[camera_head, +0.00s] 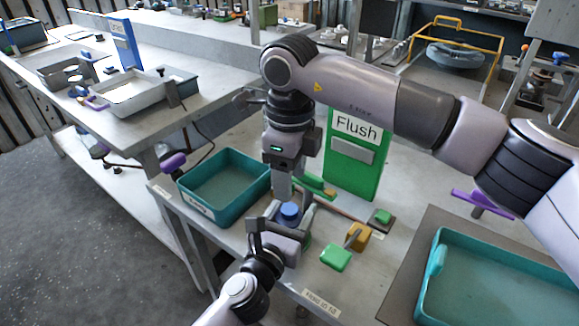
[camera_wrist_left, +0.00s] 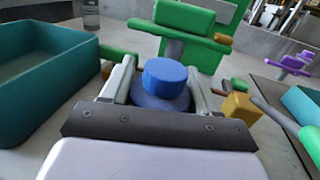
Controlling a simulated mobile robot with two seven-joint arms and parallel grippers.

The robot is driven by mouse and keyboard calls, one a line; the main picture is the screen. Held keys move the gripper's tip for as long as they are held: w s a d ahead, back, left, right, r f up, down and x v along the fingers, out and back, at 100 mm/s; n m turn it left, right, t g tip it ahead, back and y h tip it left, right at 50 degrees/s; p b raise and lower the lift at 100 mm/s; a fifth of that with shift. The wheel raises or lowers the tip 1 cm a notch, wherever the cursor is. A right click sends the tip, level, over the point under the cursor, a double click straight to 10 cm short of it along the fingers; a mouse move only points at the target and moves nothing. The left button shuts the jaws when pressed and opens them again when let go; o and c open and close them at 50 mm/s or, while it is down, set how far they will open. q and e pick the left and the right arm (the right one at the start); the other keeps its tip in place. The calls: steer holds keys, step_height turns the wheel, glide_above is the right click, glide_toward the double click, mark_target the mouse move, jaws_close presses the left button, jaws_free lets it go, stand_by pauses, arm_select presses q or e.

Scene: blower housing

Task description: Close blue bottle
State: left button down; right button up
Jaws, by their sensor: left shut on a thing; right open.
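The blue bottle (camera_wrist_left: 153,101) stands between the fingers of my left gripper (camera_wrist_left: 161,84), which is shut on it. A brighter blue cap (camera_wrist_left: 164,75) sits on its top; how tightly it is seated I cannot tell. In the head view the cap (camera_head: 289,210) shows above my left gripper (camera_head: 278,228) near the table's front. My right gripper (camera_head: 290,190) is open and points down just behind and above the cap. It partly hides the area there, and whether it touches the cap is unclear. The lower bottle is hidden by the left gripper.
A teal tray (camera_head: 200,209) stands to the left, another (camera_head: 437,262) to the right. A green panel marked Flush (camera_head: 353,180) stands behind. A green-handled part (camera_head: 336,257), an orange block (camera_head: 358,237) and a small green button block (camera_head: 382,216) lie right of the bottle.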

mark_target(290, 208)
steer(key=n, duration=0.4)
steer(key=shift+r+n, duration=0.15)
steer(key=shift+n, duration=0.25)
steer(key=n, duration=0.4)
steer(key=shift+r+n, duration=0.15)
steer(key=shift+n, duration=0.15)
steer(key=n, duration=0.4)
steer(key=shift+r+n, duration=0.2)
steer(key=shift+n, duration=0.1)
steer(key=n, duration=0.5)
steer(key=shift+r+n, duration=0.15)
steer(key=shift+n, duration=0.25)
steer(key=shift+f, duration=4)
